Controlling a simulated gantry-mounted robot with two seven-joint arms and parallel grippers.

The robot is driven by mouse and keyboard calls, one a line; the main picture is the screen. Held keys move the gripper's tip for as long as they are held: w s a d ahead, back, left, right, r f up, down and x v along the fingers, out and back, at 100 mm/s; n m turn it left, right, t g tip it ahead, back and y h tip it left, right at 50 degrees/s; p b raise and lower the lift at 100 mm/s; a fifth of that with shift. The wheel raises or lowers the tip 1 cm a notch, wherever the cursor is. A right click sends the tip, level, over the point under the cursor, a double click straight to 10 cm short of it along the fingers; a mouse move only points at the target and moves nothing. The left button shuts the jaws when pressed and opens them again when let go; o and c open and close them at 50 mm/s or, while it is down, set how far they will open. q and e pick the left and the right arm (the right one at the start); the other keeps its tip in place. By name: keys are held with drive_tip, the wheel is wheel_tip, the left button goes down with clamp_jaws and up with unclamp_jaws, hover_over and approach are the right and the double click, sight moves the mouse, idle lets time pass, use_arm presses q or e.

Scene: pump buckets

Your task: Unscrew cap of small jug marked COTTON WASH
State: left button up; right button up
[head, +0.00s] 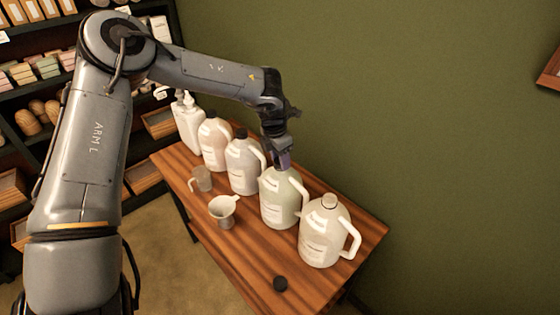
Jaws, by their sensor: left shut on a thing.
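Several jugs with handles stand in a row on the wooden table (258,262). The label writing is too small to read, so I cannot tell which is marked COTTON WASH. My left gripper (283,163) comes down from above onto the top of the pale green jug (280,205), second from the near end. It is shut on this jug's cap, which the fingers hide. My right gripper is not in view.
Two dark-capped jugs, one whitish (243,168) and one pinkish (213,147), and a white pump container (187,127) stand farther back. A measuring cup (201,180) and a funnel (222,208) stand along the front. Shelves are at left, a green wall behind.

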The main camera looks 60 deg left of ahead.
use_arm(q)
drive_tip(key=n+y+b, duration=0.1)
drive_tip(key=n, duration=0.4)
drive_tip(key=shift+f+b, duration=0.15)
drive_tip(key=shift+b, duration=0.15)
drive_tip(key=n, duration=0.3)
drive_tip(key=shift+a+g+b, duration=0.1)
drive_tip(key=shift+g+b, duration=0.2)
drive_tip(key=o, duration=1.2)
drive_tip(key=shift+r, duration=0.2)
